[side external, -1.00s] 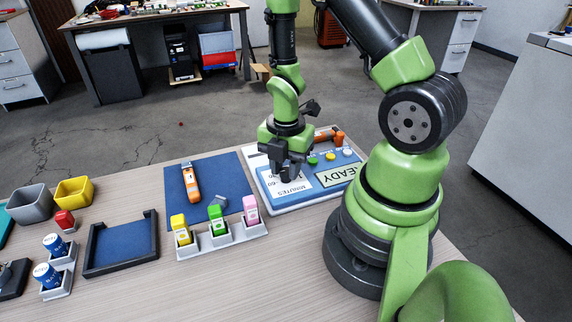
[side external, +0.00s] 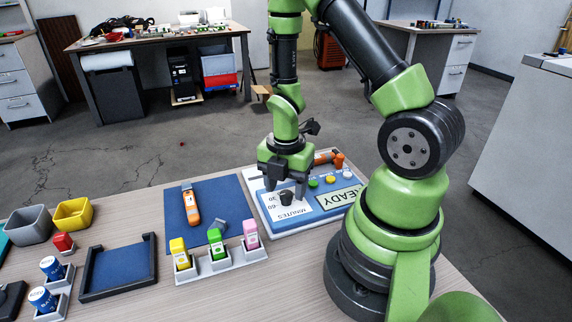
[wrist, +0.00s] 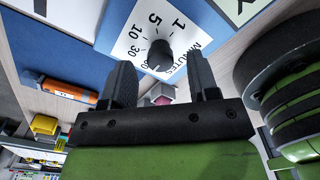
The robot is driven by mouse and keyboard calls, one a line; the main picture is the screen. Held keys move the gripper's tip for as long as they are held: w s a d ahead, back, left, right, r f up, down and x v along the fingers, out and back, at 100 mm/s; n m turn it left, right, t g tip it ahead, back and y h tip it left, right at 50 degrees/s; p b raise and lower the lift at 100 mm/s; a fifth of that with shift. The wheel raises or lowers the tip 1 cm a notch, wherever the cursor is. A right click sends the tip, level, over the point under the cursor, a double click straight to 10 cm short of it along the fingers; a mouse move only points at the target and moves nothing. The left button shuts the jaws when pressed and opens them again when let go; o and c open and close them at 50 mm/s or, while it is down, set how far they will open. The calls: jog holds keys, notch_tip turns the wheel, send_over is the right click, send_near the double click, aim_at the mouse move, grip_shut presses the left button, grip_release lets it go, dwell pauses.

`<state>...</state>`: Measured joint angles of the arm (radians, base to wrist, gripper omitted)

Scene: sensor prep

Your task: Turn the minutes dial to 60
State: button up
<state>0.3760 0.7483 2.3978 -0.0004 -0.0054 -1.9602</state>
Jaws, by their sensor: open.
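The minutes dial is a dark round knob (side external: 287,199) on a white label marked MINUTES, on the blue control panel (side external: 322,214). In the wrist view the knob (wrist: 160,56) stands between the fingertips in the picture, with the numbers 1, 5, 10, 30 and 60 around it on the label (wrist: 150,22). Which number the knob points to cannot be told. My gripper (side external: 285,187) is open and empty, pointing down just above or beside the knob. Contact between the fingers and the knob cannot be made out.
An orange tool (side external: 328,157) lies at the panel's back edge. A rack with bottles (side external: 217,259) stands left of it.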

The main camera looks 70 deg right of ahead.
notch_tip(320, 180, up, 9)
dwell(0.4)
notch_tip(320, 180, up, 11)
jog(key=m+t, duration=0.4)
jog(key=m, duration=0.8)
send_over(285, 194)
jog(key=a, duration=0.5)
jog(key=s+a+r+m+t+y, duration=0.2)
jog(key=s+a+r+m, duration=0.3)
jog(key=m, duration=0.5)
jog(key=shift+s+a+r+t, duration=0.2)
jog(key=shift+s+r+t, duration=0.2)
jog(key=shift+t, duration=0.2)
